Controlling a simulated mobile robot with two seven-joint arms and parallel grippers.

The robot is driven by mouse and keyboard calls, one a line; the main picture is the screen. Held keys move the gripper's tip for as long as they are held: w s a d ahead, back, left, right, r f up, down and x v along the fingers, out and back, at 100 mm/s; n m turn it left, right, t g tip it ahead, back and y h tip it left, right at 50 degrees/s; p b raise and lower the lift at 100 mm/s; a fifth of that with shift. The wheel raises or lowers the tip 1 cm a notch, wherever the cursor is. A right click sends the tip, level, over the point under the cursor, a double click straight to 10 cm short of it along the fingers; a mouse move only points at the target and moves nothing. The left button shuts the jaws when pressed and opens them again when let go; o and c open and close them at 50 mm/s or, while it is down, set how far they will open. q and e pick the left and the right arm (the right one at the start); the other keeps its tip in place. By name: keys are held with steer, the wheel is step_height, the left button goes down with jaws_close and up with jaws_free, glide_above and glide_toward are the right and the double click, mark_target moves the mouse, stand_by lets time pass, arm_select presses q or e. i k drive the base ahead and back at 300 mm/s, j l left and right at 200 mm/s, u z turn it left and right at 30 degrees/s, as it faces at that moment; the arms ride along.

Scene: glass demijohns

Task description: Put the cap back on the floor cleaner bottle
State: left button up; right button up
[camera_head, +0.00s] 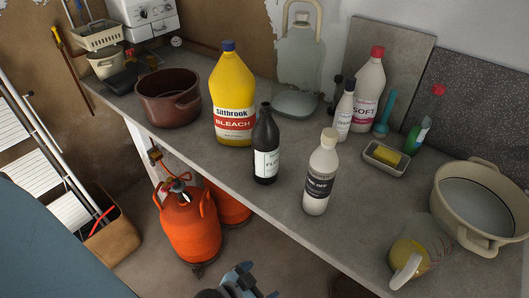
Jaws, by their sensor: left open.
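A dark bottle (266,145) with a white label starting "FL" stands upright near the front edge of the counter, between the yellow bleach bottle and a white bottle with a dark label. Its narrow neck shows no cap. I cannot make out a loose cap for it in this view. My left gripper (245,281) shows at the bottom edge, open, in front of and below the counter edge, well apart from the bottle. It is partly cut off by the frame. My right gripper is not in view.
The bleach bottle (233,95) and the white bottle (320,175) flank the dark bottle closely. A brown pot (168,97) stands left; a cream pot (478,205) and a jug (411,262) stand right. Orange gas cylinders (190,228) stand below. Counter (262,190) is bare along the front.

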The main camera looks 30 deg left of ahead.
mark_target(266, 133)
steer(key=k+j+z, duration=0.15)
steer(key=j, duration=0.35)
steer(key=j+z, duration=0.15)
steer(key=j, duration=0.35)
steer(key=k+j+z, duration=0.2)
steer(key=j, duration=0.3)
steer(key=k+j+z, duration=0.15)
steer(key=j, duration=0.3)
steer(key=k+j+z, duration=0.15)
steer(key=j, duration=0.3)
steer(key=k+j+z, duration=0.15)
steer(key=j, duration=0.25)
steer(key=k+j+z, duration=0.15)
steer(key=k+j, duration=0.15)
steer(key=j, duration=0.1)
